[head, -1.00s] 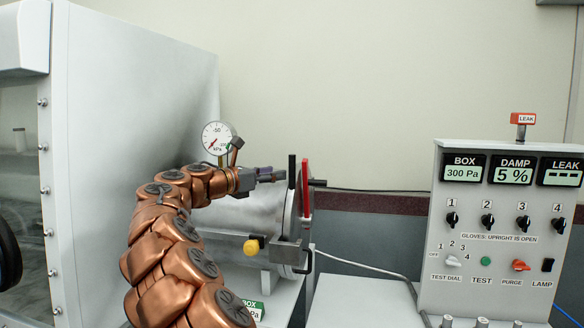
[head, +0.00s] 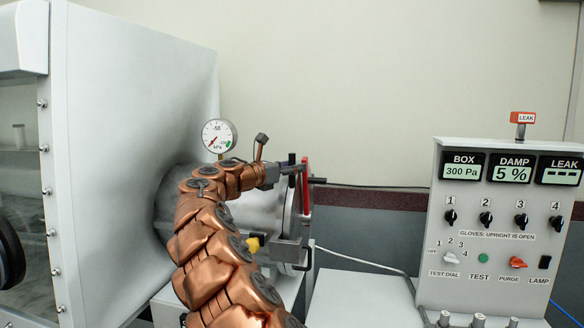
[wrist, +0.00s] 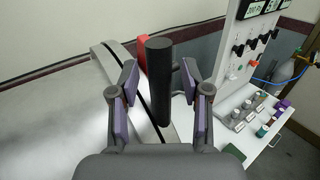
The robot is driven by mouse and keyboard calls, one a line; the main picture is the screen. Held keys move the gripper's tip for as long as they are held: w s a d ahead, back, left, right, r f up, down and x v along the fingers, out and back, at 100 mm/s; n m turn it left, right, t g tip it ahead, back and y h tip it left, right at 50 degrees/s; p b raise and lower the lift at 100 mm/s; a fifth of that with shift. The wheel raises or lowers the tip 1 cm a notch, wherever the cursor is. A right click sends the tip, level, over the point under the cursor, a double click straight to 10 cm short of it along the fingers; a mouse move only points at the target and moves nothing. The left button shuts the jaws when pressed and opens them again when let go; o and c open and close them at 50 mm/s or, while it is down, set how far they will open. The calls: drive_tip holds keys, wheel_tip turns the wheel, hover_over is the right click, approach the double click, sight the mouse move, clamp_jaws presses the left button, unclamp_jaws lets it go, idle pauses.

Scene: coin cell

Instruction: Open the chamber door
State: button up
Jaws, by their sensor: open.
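The chamber is a grey metal cylinder (head: 262,212) on the side of the big white box. Its door is the round plate at the right end, with a red upright bar (head: 305,185) and a black upright handle (head: 291,172) there. In the wrist view the black handle (wrist: 159,80) stands between the two fingers of my gripper (wrist: 160,90). The gripper is open, with a visible gap on each side of the handle. In the head view my gripper (head: 288,170) is at the handle, and my arm hides part of the cylinder. The door looks shut.
A pressure gauge (head: 219,136) stands above the cylinder. A yellow knob (head: 256,241) is below my arm. The control panel (head: 480,295) with switches stands at the right, on a white surface (head: 365,300).

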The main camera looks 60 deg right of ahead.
drive_tip(key=shift+c, duration=0.4)
clamp_jaws()
